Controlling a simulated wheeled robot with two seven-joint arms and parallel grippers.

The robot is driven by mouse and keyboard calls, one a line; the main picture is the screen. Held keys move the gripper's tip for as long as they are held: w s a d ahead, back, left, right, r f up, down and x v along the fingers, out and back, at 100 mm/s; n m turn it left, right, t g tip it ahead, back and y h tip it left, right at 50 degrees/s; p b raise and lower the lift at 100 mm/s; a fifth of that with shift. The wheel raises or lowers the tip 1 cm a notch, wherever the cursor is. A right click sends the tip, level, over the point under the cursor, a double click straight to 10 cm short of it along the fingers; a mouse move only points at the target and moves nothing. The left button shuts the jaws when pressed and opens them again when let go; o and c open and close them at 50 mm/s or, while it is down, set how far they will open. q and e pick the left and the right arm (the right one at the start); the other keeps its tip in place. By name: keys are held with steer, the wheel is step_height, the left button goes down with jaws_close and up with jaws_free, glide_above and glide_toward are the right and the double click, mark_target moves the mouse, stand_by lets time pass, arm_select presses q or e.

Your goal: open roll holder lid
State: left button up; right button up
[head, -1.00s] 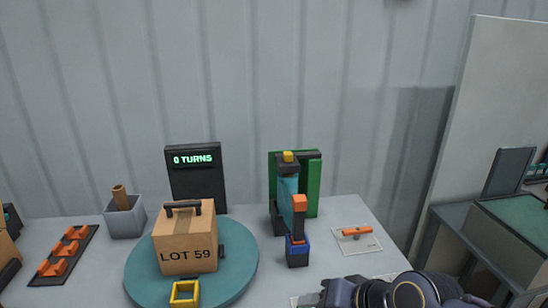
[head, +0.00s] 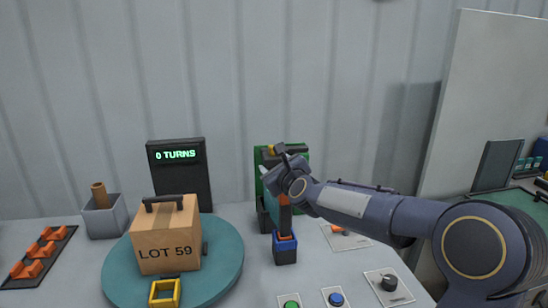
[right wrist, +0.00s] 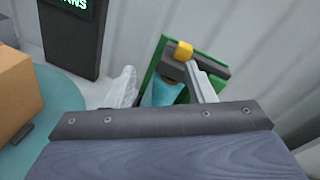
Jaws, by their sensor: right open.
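The roll holder has a green back plate (head: 302,152) and stands at the back of the table, right of centre. A dark lid piece (right wrist: 172,69) with a yellow knob (head: 271,149) sits on top of it. In the right wrist view the yellow knob (right wrist: 180,51) lies beyond the fingertips, with the teal roll (right wrist: 165,92) below the lid piece. My right gripper (head: 272,162) is at the holder's upper part, open and empty. In the right wrist view its fingers (right wrist: 163,85) stand apart on either side of the roll. The arm hides much of the holder. My left gripper is out of view.
A box marked LOT 59 (head: 165,252) stands on a teal turntable (head: 225,262) left of the holder, before a dark display (head: 185,180) reading 0 TURNS. A blue and black block (head: 285,250) is just below the gripper. Buttons and a knob panel (head: 389,284) lie at the front.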

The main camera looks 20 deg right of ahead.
mark_target(275, 157)
steer(key=w+d+m+h, duration=0.1)
steer(key=w+m, duration=0.1)
steer(key=w, duration=0.1)
steer(key=w+d+f+m+h+p, duration=0.1)
steer(key=w+d+m, duration=0.1)
steer(key=w, duration=0.2)
steer(key=w+d+m+h+p, duration=0.1)
steer(key=w+d+m, duration=0.1)
steer(key=w+m, duration=0.1)
steer(key=shift+w+d+f+t, duration=0.25)
steer(key=shift+w+t, duration=0.05)
steer(key=shift+w, duration=0.2)
steer(key=shift+w+d+f+p, duration=0.15)
steer(key=shift+w+p, duration=0.2)
steer(key=shift+w, duration=0.3)
jaws_close()
